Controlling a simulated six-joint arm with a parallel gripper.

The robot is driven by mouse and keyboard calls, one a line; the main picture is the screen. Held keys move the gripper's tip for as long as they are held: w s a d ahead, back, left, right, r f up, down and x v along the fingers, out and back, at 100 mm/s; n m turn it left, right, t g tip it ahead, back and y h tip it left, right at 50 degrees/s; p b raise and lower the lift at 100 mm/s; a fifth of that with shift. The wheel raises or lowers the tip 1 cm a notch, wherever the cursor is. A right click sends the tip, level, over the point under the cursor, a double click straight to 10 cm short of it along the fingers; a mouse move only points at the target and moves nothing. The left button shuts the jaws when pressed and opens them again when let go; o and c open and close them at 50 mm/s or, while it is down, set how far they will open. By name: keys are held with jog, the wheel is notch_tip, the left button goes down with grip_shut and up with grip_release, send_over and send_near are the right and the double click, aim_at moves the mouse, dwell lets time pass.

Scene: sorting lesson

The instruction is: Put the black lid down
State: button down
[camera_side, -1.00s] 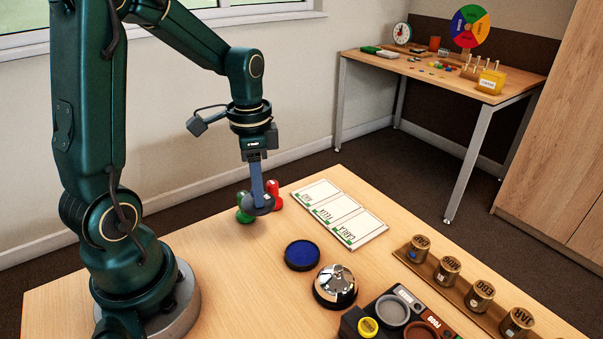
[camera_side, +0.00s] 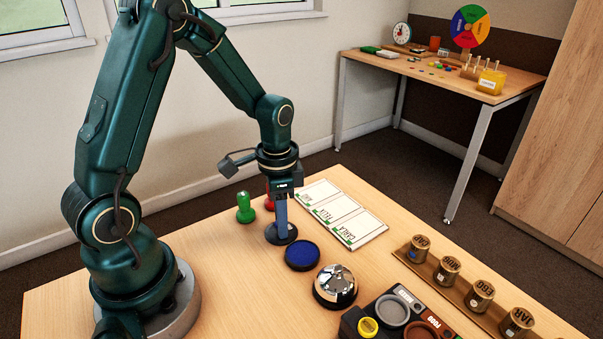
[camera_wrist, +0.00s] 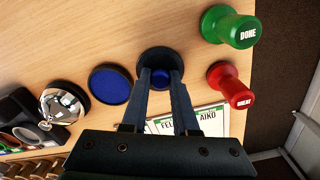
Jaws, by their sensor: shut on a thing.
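The black lid (camera_side: 270,238) is a dark round disc in the side view, level and at or just above the table; I cannot tell if it touches. In the wrist view it is a dark disc (camera_wrist: 158,55) with something blue between my fingers. My gripper (camera_side: 281,228) points straight down and is shut on the lid; its two fingers (camera_wrist: 160,77) reach to the lid's middle. A round blue pad with a dark rim (camera_side: 302,254) lies close beside the lid, to its lower right in the side view and to its left in the wrist view (camera_wrist: 110,84).
A green stamp (camera_side: 245,209) and a red stamp (camera_side: 269,204) stand behind the lid. White name cards (camera_side: 340,212) lie to the right. Bare wood (camera_side: 235,275) lies in front.

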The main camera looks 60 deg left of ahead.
jog(key=c, duration=0.7)
grip_release()
jog(key=shift+f, duration=0.1)
notch_tip(320, 180, up, 12)
jog(key=f, duration=0.1)
jog(key=shift+s+d+r+n+t, duration=0.75)
jog(key=shift+s+d+t, duration=0.3)
jog(key=shift+s, duration=0.55)
jog(key=shift+s+d+r+n+t, duration=0.75)
jog(key=shift+s+d, duration=0.45)
jog(key=shift+s, duration=0.35)
jog(key=shift+s+d+r+n+t, duration=0.65)
jog(key=shift+s+d+t, duration=0.45)
jog(key=shift+s, duration=0.5)
